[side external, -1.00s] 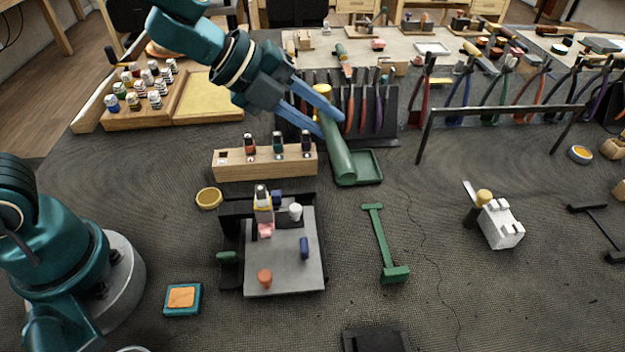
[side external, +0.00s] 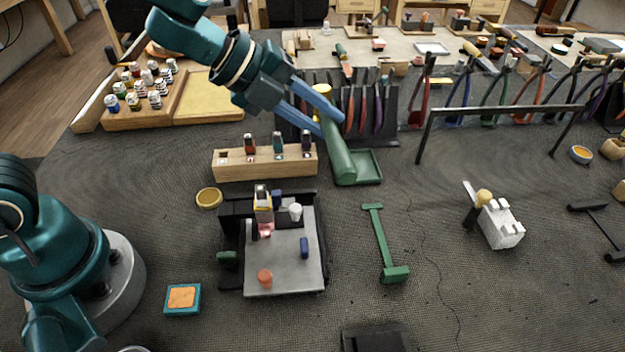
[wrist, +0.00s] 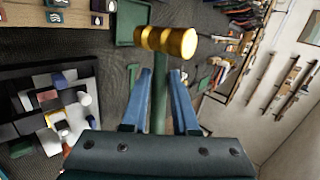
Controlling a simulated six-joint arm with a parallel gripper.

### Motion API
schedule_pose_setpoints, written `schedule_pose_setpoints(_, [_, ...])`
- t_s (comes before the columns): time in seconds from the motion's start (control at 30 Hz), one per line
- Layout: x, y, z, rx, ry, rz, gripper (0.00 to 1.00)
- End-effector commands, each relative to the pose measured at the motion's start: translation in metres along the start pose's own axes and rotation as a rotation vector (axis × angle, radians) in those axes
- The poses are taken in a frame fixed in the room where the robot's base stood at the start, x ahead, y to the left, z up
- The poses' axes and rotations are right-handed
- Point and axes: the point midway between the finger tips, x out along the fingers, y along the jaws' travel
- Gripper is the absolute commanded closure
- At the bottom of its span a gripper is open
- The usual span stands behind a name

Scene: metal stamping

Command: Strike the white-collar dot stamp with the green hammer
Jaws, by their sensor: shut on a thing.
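The green hammer (side external: 340,155) has a thick green handle and a brass-yellow head (wrist: 165,41). My gripper (side external: 331,126) is shut on its handle near the head; in the wrist view the handle runs between the blue fingers (wrist: 160,95). The head is up and the handle's wide end is down over a green tray (side external: 370,168); I cannot tell whether it touches. A stamp with pale and yellow bands (side external: 263,205) stands upright at the back of the grey-plated fixture (side external: 285,270), left of the hammer. Its collar is too small to identify surely.
A wooden rack (side external: 265,168) with several stamps stands behind the fixture. A pliers rack (side external: 390,128) is behind the hammer. A green T-shaped tool (side external: 381,245) lies right of the fixture, and a white castle-like block (side external: 501,225) further right.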

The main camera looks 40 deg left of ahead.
Motion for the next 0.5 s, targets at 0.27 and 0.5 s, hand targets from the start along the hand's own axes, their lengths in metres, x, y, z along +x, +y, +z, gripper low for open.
schedule_pose_setpoints(0.27, [-0.001,0.002,-0.009,0.047,0.036,-0.002,1.0])
schedule_pose_setpoints(0.5, [-0.031,0.011,-0.06,0.316,0.296,-0.015,1.0])
